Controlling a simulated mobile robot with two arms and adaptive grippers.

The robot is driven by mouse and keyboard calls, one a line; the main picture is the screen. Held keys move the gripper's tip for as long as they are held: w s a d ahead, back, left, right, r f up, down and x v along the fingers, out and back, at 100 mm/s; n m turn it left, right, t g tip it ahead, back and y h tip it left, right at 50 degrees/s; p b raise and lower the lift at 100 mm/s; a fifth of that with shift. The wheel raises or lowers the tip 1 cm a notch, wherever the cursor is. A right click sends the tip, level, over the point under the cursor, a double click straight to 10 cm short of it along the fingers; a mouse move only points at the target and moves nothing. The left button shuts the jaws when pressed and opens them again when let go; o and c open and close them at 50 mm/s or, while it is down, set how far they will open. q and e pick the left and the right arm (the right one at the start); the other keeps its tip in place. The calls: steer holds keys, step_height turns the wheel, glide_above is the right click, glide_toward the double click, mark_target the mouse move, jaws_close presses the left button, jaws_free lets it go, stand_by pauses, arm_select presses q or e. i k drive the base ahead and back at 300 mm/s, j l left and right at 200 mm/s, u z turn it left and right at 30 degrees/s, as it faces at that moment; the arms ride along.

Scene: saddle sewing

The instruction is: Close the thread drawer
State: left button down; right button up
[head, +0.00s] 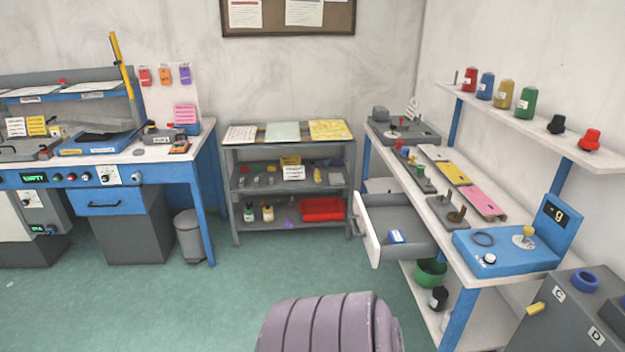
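The thread drawer (393,224) is pulled open from under the right-hand workbench (440,205). Its white front (367,230) sticks out to the left into the room, and its grey inside shows. A small blue and white item (396,237) lies in it, and the rest of the visible drawer floor looks bare. Neither of my grippers is in view.
Thread spools stand on a wall shelf (560,145) above the bench. A green bin (431,272) sits below the drawer. A grey shelf unit (290,196) stands behind, left of the drawer. Green floor (200,305) lies open to the drawer's left.

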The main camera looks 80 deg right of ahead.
mark_target(376, 214)
steer(key=l+u, duration=0.35)
steer(key=l, duration=0.85)
steer(key=l+z, duration=0.1)
steer(key=z, duration=0.3)
steer(key=i+l+z, duration=0.1)
steer(key=z, duration=0.3)
steer(key=l+z, duration=0.1)
steer(key=z, duration=0.3)
steer(key=i, duration=0.05)
